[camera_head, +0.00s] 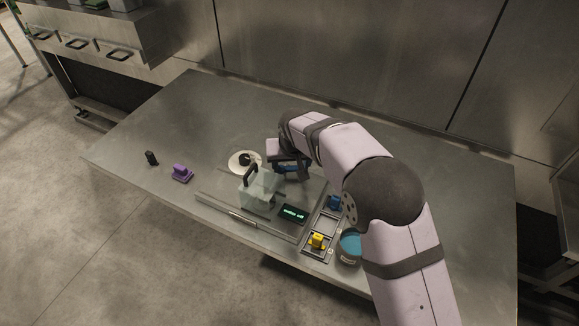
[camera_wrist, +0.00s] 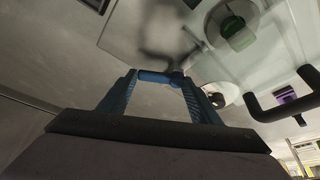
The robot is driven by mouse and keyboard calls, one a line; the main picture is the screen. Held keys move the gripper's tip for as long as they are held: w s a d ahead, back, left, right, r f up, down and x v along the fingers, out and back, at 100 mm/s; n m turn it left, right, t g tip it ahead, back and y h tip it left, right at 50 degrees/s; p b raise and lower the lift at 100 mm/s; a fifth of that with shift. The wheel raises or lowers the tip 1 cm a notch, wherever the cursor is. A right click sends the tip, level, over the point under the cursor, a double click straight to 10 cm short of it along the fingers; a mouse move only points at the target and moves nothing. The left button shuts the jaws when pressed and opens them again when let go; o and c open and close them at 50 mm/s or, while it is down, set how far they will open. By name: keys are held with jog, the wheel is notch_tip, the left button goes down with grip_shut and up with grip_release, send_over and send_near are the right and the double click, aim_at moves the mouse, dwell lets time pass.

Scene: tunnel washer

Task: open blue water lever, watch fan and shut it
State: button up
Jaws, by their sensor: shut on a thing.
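My gripper (camera_head: 290,163) is low over the far side of the machine panel, at the far right of the clear box. In the wrist view, the two blue ribbed fingers of my gripper (camera_wrist: 158,80) are shut on the blue water lever (camera_wrist: 158,76), a thin blue bar with a rounded end. In the head view, the gripper mostly hides the lever, and how far it is turned cannot be told. I cannot make out a fan in either view. A small dark display (camera_head: 293,213) on the panel shows green text too small to read.
A clear box (camera_head: 260,192) with a black handle (camera_head: 250,174) stands near my gripper. A white disc (camera_head: 240,166) with a dark knob lies behind it. A purple piece (camera_head: 181,174) and a black piece (camera_head: 151,157) stand left. A tray with a yellow block (camera_head: 317,241) and a blue-topped tub (camera_head: 350,246) are front right.

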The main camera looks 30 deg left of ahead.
jog(key=n, duration=0.2)
jog(key=w+n+g+y, duration=0.1)
jog(key=n, duration=0.2)
jog(key=shift+w+a+n+g+y+b, duration=0.25)
jog(key=shift+w+n+g+y+b, duration=0.05)
jog(key=shift+w+b, duration=0.05)
jog(key=n, duration=0.1)
jog(key=n+g, duration=0.1)
jog(key=n, duration=0.1)
jog(key=a+n, duration=0.1)
jog(key=shift+w+n+g+y, duration=0.3)
jog(key=shift+w+n+g, duration=0.1)
jog(key=o, duration=1.1)
jog(key=shift+r, duration=0.1)
jog(key=shift+b+v, duration=1.35)
jog(key=shift+v, duration=2.3)
